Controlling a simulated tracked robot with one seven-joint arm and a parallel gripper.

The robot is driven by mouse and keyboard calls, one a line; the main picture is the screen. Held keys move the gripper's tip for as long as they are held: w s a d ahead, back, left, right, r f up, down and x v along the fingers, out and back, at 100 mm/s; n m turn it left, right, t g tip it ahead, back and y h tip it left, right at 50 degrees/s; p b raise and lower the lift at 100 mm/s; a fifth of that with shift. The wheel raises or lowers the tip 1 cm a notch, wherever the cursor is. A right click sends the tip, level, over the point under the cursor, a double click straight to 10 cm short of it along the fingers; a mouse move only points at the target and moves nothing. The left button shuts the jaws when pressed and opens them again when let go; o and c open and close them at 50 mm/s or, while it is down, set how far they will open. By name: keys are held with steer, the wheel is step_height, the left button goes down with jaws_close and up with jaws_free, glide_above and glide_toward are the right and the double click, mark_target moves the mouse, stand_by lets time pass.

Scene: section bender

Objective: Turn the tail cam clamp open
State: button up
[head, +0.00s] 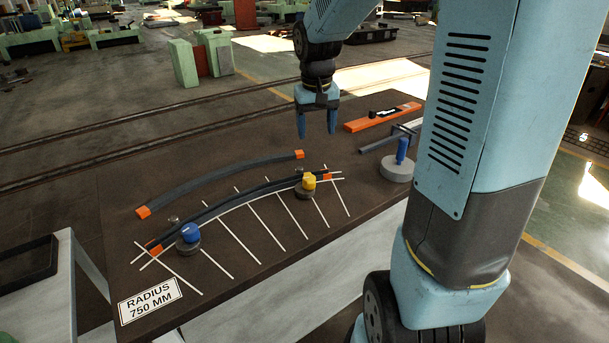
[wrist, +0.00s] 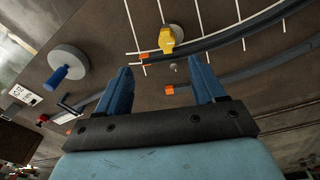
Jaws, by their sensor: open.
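Two cam clamps stand along the curved bar (head: 245,196) on the dark bench. One has a yellow handle (head: 309,182) near the bar's right end. The other has a blue handle (head: 190,232) near its left end. No label shows which is the tail clamp. My gripper (head: 317,134) is open and empty, pointing down above the bench behind the yellow clamp. In the wrist view, the yellow handle (wrist: 167,40) lies just beyond and between my fingertips, apart from them. The blue-handled clamp is not seen clearly in the wrist view.
A second curved bar (head: 215,180) with orange ends lies behind the clamped one. A grey disc with an upright blue handle (head: 403,150) stands to the right. An orange level (head: 383,117) lies at the back right. A radius sign (head: 149,301) lies at the front left.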

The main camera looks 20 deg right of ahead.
steer(key=g, duration=0.1)
glide_above(309, 178)
step_height(309, 178, down, 7)
steer(key=shift+y, duration=0.3)
step_height(309, 178, down, 13)
steer(key=shift+w+d+f, duration=0.1)
steer(key=shift+f, duration=0.1)
